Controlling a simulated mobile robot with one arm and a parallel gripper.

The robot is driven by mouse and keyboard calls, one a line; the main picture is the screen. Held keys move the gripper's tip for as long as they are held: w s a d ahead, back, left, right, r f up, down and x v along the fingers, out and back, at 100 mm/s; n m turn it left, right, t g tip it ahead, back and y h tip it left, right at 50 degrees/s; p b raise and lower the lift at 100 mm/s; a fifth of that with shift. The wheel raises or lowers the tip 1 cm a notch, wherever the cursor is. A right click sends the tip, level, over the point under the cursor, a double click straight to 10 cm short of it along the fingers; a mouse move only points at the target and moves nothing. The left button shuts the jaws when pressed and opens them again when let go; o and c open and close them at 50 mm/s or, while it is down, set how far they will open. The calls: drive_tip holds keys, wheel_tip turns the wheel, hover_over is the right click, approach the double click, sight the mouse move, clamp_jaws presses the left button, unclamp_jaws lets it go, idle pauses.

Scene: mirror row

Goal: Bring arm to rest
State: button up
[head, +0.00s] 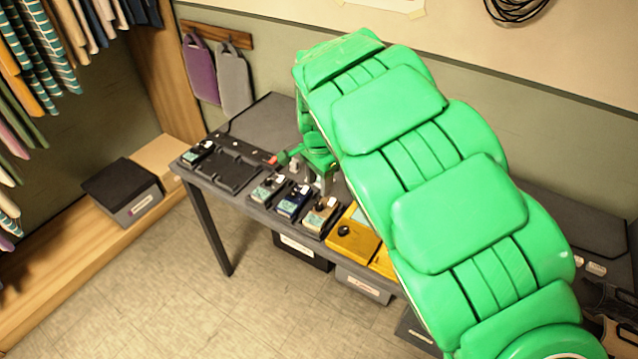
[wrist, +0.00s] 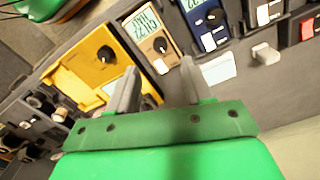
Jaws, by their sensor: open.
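My green arm reaches from the lower right over the table (head: 262,121) in the head view and hides much of its right part. My gripper (head: 305,176) is above the table near the row of meters. In the wrist view my gripper (wrist: 158,88) is open, its two grey fingers apart with nothing between them. A tan meter (wrist: 158,45) and a yellow device (wrist: 88,72) lie just beyond the fingertips. I cannot tell whether the fingers touch anything.
In the head view, a blue meter (head: 293,201) and the yellow device (head: 352,238) sit along the table's front edge. A black tray (head: 225,168) lies at the left. A lidded box (head: 125,192) stands on the wooden bench.

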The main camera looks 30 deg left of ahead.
drive_tip(key=w+d+r, duration=0.2)
drive_tip(key=d+r, duration=0.5)
drive_tip(key=d, duration=0.6)
drive_tip(key=w+d+r, duration=0.2)
drive_tip(key=d+r, duration=0.5)
drive_tip(key=d, duration=0.5)
drive_tip(key=s+d+r, duration=0.4)
drive_tip(key=d, duration=0.6)
drive_tip(key=s+d+r+n, duration=0.1)
drive_tip(key=s+d+r, duration=0.2)
drive_tip(key=s+d, duration=0.6)
drive_tip(key=s+d+f+n+g, duration=0.1)
drive_tip(key=s+d+f, duration=0.1)
drive_tip(key=s, duration=0.7)
drive_tip(key=s+d+f+n, duration=0.1)
drive_tip(key=s+f, duration=0.3)
drive_tip(key=s, duration=0.4)
drive_tip(key=shift+s+d+f+n+g, duration=0.15)
drive_tip(key=shift+s+d+n+g, duration=0.25)
drive_tip(key=shift+d, duration=0.5)
